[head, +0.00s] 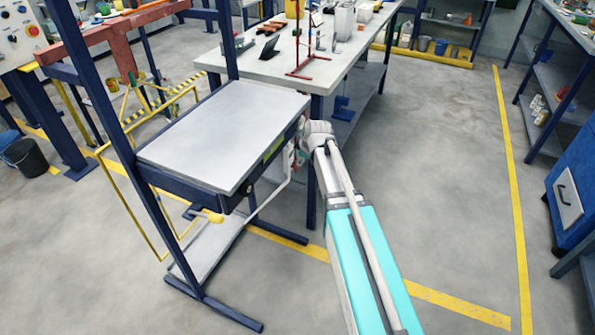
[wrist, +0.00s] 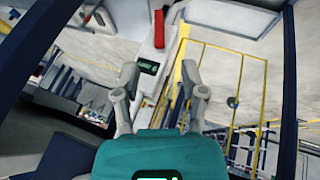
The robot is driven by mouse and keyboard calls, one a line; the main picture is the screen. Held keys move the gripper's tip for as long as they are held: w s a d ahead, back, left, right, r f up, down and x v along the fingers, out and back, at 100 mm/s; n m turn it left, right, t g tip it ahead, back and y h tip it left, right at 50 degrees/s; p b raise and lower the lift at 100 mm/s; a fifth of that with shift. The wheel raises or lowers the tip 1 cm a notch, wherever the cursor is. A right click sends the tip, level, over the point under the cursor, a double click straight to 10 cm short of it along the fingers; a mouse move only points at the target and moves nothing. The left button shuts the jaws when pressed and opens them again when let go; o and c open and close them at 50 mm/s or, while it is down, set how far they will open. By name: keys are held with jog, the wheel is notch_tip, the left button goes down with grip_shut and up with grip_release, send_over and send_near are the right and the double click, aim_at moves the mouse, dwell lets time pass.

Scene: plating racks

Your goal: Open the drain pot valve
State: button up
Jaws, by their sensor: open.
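In the wrist view my gripper (wrist: 158,73) is open, one finger on each side of the middle, with nothing held between them. Beyond the fingertips is a pale upright body with a dark green-lettered label (wrist: 148,66). A red bar (wrist: 159,28), which may be the valve handle, stands above that label and ahead of the gap. I cannot tell how far off it is or how the valve is set. In the head view my arm reaches to the right side of the grey-topped rack (head: 225,130). My fingers and the valve cannot be made out clearly there.
A yellow handle (head: 207,215) sticks out under the rack's front edge. A white pipe (head: 272,200) bends below its right side. A workbench (head: 340,70) stands close behind. Yellow rails (wrist: 205,50) lie right in the wrist view. Floor to the right is clear.

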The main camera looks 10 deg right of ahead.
aim_at(296, 167)
jog(key=shift+b+x, duration=4.3)
jog(key=shift+x, duration=1)
